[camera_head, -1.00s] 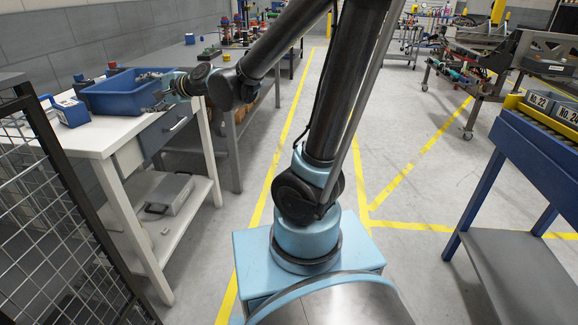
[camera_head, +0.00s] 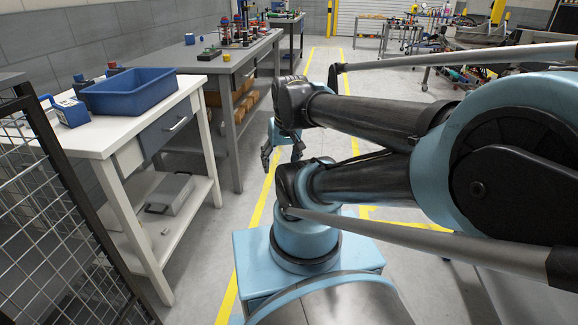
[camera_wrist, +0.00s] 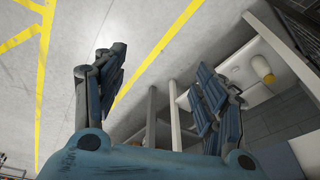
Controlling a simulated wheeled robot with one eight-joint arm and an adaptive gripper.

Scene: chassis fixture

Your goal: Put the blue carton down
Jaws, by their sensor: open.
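A small blue box-like item with a white part (camera_head: 71,111) stands at the left end of the white bench; I cannot tell whether it is the carton. A blue open-topped bin (camera_head: 130,97) sits beside it on the bench top, and its visible inside looks empty. My gripper (camera_head: 282,156) hangs over the floor to the right of the bench, well apart from both. In the wrist view my gripper (camera_wrist: 160,78) has its two fingers spread, with only floor and bench parts behind them. Nothing is held.
The white bench (camera_head: 95,135) has a drawer and a lower shelf with a grey case (camera_head: 171,193). A grey workbench (camera_head: 215,62) with small parts stands behind it. A wire mesh panel (camera_head: 55,220) is at the front left. Floor with yellow lines lies clear between.

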